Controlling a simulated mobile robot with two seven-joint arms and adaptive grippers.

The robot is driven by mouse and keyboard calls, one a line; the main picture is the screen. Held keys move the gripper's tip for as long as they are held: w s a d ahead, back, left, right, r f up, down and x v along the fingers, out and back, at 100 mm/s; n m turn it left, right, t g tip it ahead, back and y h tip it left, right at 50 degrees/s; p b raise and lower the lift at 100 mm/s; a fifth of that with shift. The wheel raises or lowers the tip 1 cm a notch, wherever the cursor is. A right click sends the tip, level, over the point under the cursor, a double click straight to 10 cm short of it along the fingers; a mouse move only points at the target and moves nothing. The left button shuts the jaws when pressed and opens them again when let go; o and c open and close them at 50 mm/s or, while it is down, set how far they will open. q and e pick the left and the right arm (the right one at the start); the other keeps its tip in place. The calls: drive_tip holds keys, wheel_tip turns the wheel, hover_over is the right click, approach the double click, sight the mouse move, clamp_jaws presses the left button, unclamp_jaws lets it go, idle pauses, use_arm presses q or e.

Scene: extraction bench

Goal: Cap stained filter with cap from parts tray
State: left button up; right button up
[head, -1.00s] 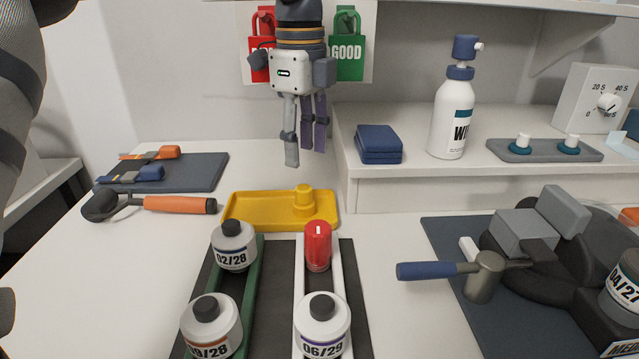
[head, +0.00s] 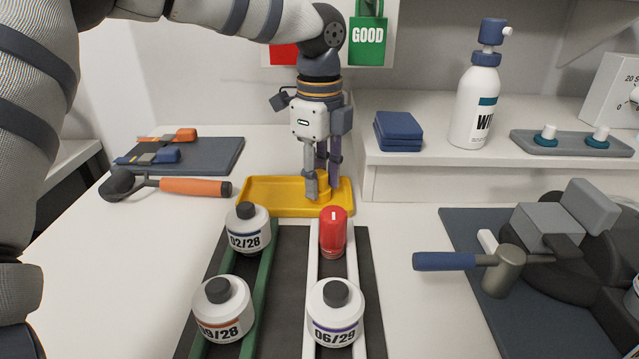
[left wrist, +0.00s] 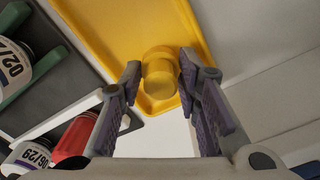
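A yellow cap (head: 323,186) stands in the yellow parts tray (head: 270,207) at the back of the bench. My left gripper (head: 322,192) points down over the tray with its fingers around the cap. In the left wrist view the cap (left wrist: 160,78) lies between the open fingertips (left wrist: 160,71), with a gap visible at least on one side. I cannot make out a stain that marks any one item as the stained filter. A red cylinder (head: 333,230) stands in the white rack, just in front of the tray. My right gripper is not in view.
Labelled white bottles stand in the green rack (head: 262,290) and the white rack (head: 313,265). A hammer (head: 500,270) and a dark fixture (head: 560,255) are at the right. An orange-handled tool (head: 190,187) lies left of the tray. A spray bottle (head: 475,105) stands on the raised shelf.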

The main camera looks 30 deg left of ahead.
sight(320, 172)
use_arm(q)
clamp_jaws()
drive_tip(key=shift+r+p, duration=0.5)
drive_tip(key=shift+r, duration=2.05)
drive_tip(key=shift+w, duration=0.1)
